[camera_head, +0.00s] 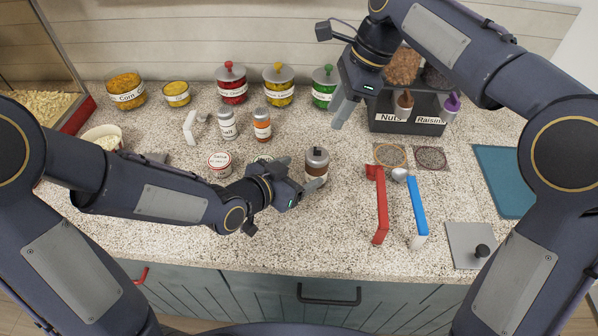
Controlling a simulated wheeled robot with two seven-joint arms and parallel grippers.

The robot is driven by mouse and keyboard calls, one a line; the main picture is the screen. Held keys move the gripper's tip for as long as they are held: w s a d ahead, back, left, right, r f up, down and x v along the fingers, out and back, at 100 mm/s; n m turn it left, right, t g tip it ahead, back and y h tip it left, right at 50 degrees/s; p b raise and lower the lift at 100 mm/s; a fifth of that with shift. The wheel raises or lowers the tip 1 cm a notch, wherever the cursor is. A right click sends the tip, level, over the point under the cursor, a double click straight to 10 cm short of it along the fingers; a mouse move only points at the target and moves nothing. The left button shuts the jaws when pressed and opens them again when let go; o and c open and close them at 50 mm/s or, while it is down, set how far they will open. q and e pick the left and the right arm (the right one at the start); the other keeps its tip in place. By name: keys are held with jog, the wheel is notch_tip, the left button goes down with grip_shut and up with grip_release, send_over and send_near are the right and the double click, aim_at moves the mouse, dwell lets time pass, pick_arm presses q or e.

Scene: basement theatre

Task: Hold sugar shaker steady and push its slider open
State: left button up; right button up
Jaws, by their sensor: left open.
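A sugar shaker (317,163), a short cylinder with a grey metal top and a brown band, stands upright on the speckled counter near the middle. Its slider is too small to make out. My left gripper (301,174) is open just left of the shaker, low over the counter. One finger reaches in front of the shaker's lower part; I cannot tell whether it touches. My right gripper (343,113) hangs above and behind the shaker, slightly to its right, pointing down and clear of it. Its fingers overlap in this view, so their opening is unclear.
A salt shaker (228,124), an orange-labelled shaker (262,124) and a salsa tin (220,164) stand left. Lidded candy jars (279,88) stand behind. A dark topping holder (408,122) is back right. Red tongs (380,207) and a blue-handled scoop (417,208) lie right. The front counter is clear.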

aim_at(320, 164)
pick_arm(q)
jog(key=shift+w+d+f, duration=0.25)
jog(key=shift+w+d, duration=0.15)
jog(key=shift+d, duration=0.2)
jog(key=x, duration=0.6)
jog(key=shift+w+d+f, duration=0.1)
jog(key=shift+w+d, duration=0.1)
jog(key=shift+w, duration=0.1)
jog(key=c, duration=1.1)
